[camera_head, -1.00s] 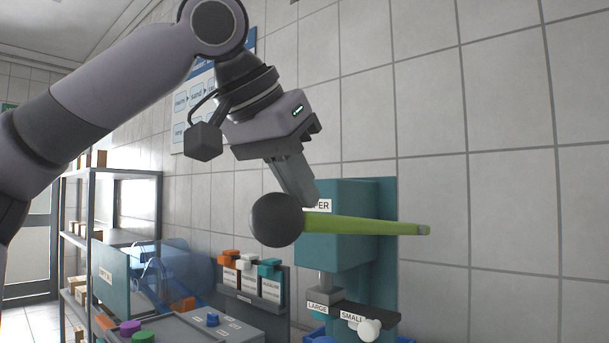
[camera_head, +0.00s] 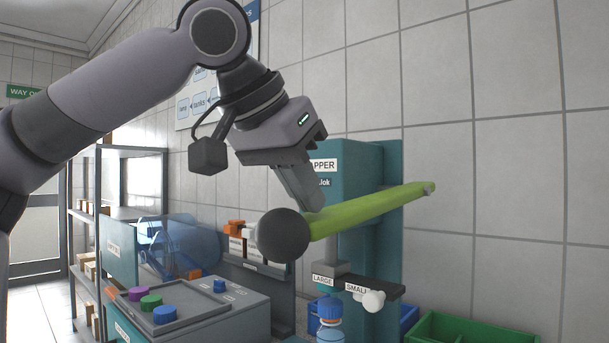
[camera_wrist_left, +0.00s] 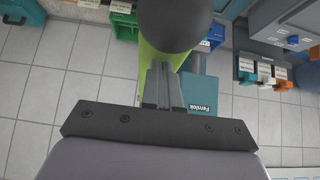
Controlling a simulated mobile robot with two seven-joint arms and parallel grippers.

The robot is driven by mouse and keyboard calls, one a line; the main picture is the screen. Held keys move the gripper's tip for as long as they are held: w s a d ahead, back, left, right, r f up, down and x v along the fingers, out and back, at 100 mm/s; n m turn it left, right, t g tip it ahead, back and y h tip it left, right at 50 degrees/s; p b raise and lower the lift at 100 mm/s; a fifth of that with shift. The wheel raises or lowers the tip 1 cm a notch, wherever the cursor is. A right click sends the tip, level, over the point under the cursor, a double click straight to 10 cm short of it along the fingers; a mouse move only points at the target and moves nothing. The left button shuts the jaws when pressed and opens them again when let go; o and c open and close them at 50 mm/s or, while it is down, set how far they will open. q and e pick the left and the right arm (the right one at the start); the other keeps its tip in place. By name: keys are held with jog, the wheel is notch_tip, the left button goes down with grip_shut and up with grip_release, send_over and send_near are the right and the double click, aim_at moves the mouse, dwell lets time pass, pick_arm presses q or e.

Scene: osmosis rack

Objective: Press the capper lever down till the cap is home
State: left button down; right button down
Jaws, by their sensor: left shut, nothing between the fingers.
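The capper (camera_head: 350,160) is a teal machine against the wall. Its green lever (camera_head: 375,208) slopes down toward a black ball knob (camera_head: 283,235) at the near left end. My left gripper (camera_head: 313,205) is shut and empty, its fingertips at the top of the lever just behind the knob, seemingly touching it. The left wrist view shows the fingers (camera_wrist_left: 162,88) over the lever, with the knob (camera_wrist_left: 185,22) beyond. A clear bottle (camera_head: 330,336) with a blue cap (camera_head: 329,309) stands below the capper's head; whether the head touches the cap is unclear. My right gripper is out of view.
A dark plate (camera_head: 385,287) marked LARGE and SMALL with a white knob (camera_head: 373,301) sits under the head. A green bin (camera_head: 470,328) is at the right. A grey case (camera_head: 205,310) with coloured caps and a shelf rack (camera_head: 140,150) are left.

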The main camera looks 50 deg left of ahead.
aim_at(305, 218)
pick_arm(q)
jog(key=shift+f+b, duration=0.65)
jog(key=shift+f, duration=1.05)
jog(key=shift+w+f, duration=0.15)
jog(key=shift+f, duration=0.25)
jog(key=f+b, duration=0.1)
jog(key=f, duration=0.1)
jog(key=w+f+b, duration=0.1)
jog(key=f, duration=0.1)
jog(key=shift+w+a+f, duration=0.1)
jog(key=shift+w+f, duration=0.1)
jog(key=shift+f, duration=0.2)
